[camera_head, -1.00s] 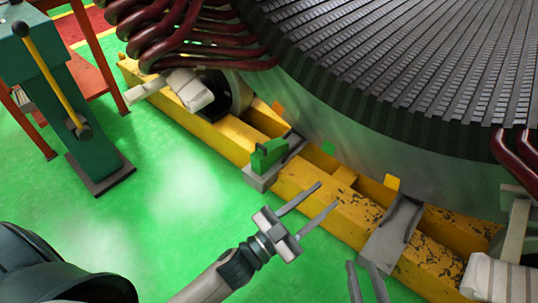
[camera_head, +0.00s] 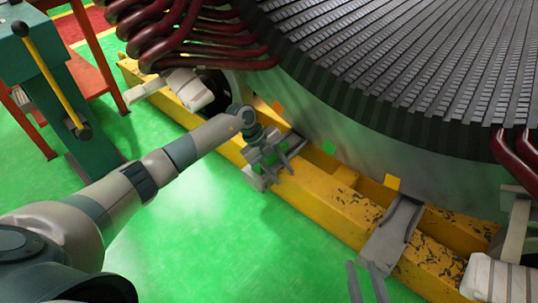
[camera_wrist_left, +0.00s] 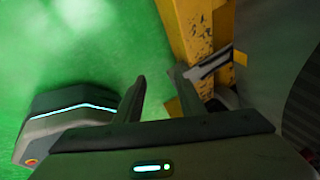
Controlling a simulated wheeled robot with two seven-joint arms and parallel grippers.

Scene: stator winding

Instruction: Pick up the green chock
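My left gripper (camera_head: 288,161) is over the bracket on the yellow beam where the green chock stood in the earlier head view. My right gripper (camera_head: 364,275) is at the bottom edge of the head view. Its two fingers are apart with nothing visible between them.
The yellow beam (camera_head: 325,198) runs diagonally under the large round stator (camera_head: 400,60). A grey bracket (camera_head: 392,235) crosses the beam. A green machine with a yellow lever (camera_head: 52,75) stands left. Green floor is clear in front.

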